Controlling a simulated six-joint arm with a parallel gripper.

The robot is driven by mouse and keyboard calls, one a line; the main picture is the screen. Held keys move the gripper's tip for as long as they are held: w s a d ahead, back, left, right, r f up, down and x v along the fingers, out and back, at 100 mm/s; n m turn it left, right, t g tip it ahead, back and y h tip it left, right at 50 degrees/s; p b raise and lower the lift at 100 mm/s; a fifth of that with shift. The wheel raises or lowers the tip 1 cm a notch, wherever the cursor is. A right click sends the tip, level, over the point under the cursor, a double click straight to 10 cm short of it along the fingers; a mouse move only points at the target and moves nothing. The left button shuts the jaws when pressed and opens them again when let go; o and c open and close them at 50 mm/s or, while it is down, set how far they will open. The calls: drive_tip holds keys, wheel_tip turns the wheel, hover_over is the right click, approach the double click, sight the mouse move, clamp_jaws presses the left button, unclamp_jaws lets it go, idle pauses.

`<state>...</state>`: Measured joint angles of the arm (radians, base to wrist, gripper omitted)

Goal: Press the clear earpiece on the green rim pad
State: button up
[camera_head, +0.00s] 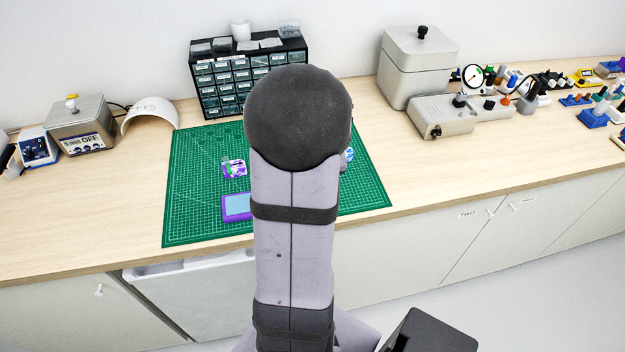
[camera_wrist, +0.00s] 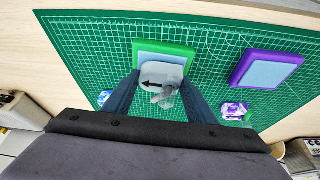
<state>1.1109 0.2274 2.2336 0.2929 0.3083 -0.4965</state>
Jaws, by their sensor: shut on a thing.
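In the wrist view my gripper (camera_wrist: 162,78) is shut on the clear earpiece (camera_wrist: 167,77), a greyish translucent piece with a black arrow pointing left. The green rim pad (camera_wrist: 165,47) has a green border and a pale blue face. The earpiece overlaps the near part of this pad; I cannot tell whether it touches it or hovers above. In the head view my arm hides the gripper, the earpiece and the green rim pad.
A purple-rimmed pad (camera_wrist: 245,69) lies to the right on the green cutting mat (camera_head: 190,220). A purple-and-white piece (camera_wrist: 234,110) and a bluish piece (camera_wrist: 103,98) also lie there. A drawer cabinet (camera_head: 232,85) and grey machine (camera_head: 415,70) stand at the back.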

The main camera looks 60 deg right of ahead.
drive_tip(key=shift+f+b, duration=0.3)
drive_tip(key=shift+f, duration=0.05)
idle(1.4)
drive_tip(key=o, duration=1.2)
drive_tip(key=v, duration=0.7)
drive_tip(key=shift+r+b, duration=0.15)
drive_tip(key=shift+b, duration=0.25)
